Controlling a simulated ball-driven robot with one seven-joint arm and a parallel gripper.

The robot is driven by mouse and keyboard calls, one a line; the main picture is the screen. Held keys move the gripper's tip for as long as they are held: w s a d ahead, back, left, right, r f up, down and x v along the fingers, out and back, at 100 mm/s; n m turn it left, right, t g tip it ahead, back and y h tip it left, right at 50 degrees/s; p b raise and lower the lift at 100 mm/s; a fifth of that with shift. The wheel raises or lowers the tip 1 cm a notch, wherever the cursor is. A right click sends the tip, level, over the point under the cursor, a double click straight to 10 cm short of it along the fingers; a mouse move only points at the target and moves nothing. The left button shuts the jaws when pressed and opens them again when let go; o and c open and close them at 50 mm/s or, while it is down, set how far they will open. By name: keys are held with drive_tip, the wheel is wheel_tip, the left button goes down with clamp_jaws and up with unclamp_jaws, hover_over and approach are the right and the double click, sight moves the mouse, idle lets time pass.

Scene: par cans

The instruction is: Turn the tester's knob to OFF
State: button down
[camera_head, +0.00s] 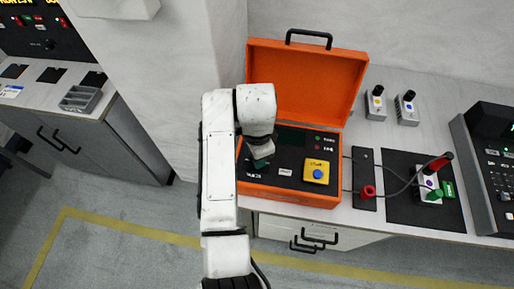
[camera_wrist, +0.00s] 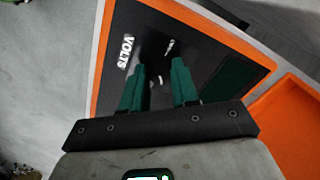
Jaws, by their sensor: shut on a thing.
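The tester (camera_head: 290,198) is an open orange case with a black panel, standing on the bench with its lid (camera_head: 305,78) raised. My gripper (camera_head: 261,163) reaches down to the left part of the panel, and my arm hides that corner. In the wrist view my gripper (camera_wrist: 159,66) has two green fingers shut on the dark knob, which is barely distinct against the black panel. Small white marks show just beyond the fingertips. I cannot read the knob's setting.
A yellow block with a blue button (camera_head: 316,172) sits on the panel right of my gripper. Two small knobbed boxes (camera_head: 375,104) stand behind.

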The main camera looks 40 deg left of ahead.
drive_tip(key=n+p, duration=0.1)
drive_tip(key=n, duration=0.1)
drive_tip(key=n+p, duration=0.1)
drive_tip(key=shift+r+n+p, duration=0.2)
drive_tip(key=shift+n+p, duration=0.1)
drive_tip(key=shift+n, duration=0.1)
drive_tip(key=n+p, duration=0.2)
drive_tip(key=n, duration=0.1)
drive_tip(key=shift+n, duration=0.3)
drive_tip(key=n+p, duration=0.1)
drive_tip(key=n, duration=0.2)
drive_tip(key=shift+n, duration=0.3)
drive_tip(key=n+p, duration=0.1)
drive_tip(key=n, duration=0.2)
drive_tip(key=shift+f+n, duration=0.15)
drive_tip(key=shift+n, duration=0.15)
drive_tip(key=n, duration=0.3)
drive_tip(key=shift+n, duration=0.3)
drive_tip(key=n, duration=0.3)
drive_tip(key=shift+n, duration=0.3)
drive_tip(key=n, duration=0.3)
drive_tip(key=shift+n, duration=2.1)
